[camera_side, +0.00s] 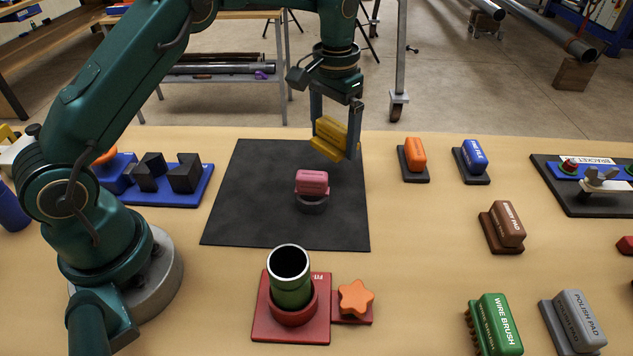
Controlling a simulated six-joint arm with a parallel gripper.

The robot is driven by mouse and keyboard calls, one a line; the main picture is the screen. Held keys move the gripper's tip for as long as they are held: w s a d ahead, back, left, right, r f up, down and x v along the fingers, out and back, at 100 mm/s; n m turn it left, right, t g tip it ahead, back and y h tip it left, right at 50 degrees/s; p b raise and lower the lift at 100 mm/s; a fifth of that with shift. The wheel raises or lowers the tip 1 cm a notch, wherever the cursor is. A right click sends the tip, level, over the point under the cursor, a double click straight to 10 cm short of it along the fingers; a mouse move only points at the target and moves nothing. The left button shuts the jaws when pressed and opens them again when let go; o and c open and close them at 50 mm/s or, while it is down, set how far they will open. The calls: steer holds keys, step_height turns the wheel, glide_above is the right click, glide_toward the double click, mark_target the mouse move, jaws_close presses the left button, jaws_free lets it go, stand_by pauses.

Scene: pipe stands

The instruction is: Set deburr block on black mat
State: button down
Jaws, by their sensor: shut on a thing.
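My gripper (335,128) is shut on a yellow block (333,136) with a wider yellow lower part. Its label is too small to read, so I cannot confirm that it is the deburr block. The block is held slightly tilted in the air, in line with the back right part of the black mat (240,205). A pink block (312,182) stands near the middle of the mat on a dark round base (312,204). Its label is also unreadable.
A red stand (262,322) with a green pipe (290,278) is in front of the mat. A blue stand (196,195) is to the left. Orange (416,155), blue (474,156) and brown (508,222) blocks stand to the right. The mat's left and front parts are clear.

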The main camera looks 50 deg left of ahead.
mark_target(332, 172)
steer(key=shift+f, duration=2.5)
steer(key=shift+f, duration=0.4)
jaws_free()
steer(key=shift+r, duration=0.1)
steer(key=shift+r, duration=2.45)
